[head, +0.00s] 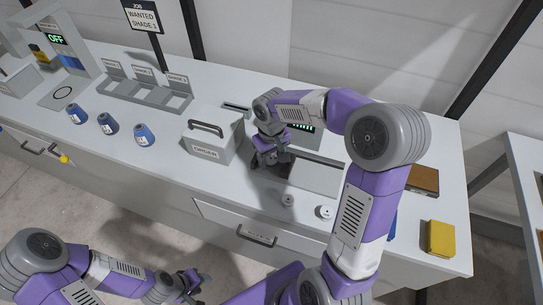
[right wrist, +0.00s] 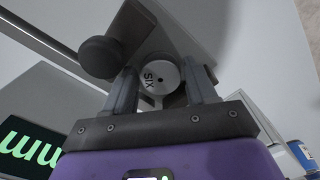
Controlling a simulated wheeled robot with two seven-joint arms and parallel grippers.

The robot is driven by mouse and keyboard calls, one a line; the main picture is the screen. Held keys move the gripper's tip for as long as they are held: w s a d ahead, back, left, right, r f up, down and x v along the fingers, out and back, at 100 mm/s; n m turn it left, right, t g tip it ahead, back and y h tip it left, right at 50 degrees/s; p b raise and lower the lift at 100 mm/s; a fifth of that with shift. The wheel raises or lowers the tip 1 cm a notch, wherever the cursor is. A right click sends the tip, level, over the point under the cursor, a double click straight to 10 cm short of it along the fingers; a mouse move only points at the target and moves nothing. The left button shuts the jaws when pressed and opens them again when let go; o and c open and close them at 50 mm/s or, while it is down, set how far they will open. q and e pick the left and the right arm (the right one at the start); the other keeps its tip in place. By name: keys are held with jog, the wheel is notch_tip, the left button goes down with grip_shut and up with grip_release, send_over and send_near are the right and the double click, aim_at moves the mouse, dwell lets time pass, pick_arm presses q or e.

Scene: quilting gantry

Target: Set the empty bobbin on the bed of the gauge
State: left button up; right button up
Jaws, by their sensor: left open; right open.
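My right gripper (head: 268,158) is open, low over the bench at the gauge, whose green display (head: 302,127) shows behind the wrist. In the right wrist view a pale round disc marked SIX (right wrist: 158,80) lies between the open fingers; it looks like a bobbin's end, and I cannot tell whether the fingers touch it. A dark round knob (right wrist: 98,57) is beside it. The gauge's bed is largely hidden by my gripper in the head view. My left gripper (head: 188,285) is open and empty, in front of the bench.
A grey ORDER box (head: 207,148) with a handle stands left of my right gripper. Several blue spools (head: 108,125) stand further left, before the shade rack (head: 150,90). A pale box (head: 315,178) is right of the gripper. A yellow block (head: 440,238) is at the right end.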

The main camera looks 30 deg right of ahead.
aim_at(272, 159)
jog(key=shift+r, duration=0.15)
jog(key=shift+r, duration=0.35)
notch_tip(272, 159, up, 11)
jog(key=p, duration=0.3)
jog(key=shift+r, duration=0.2)
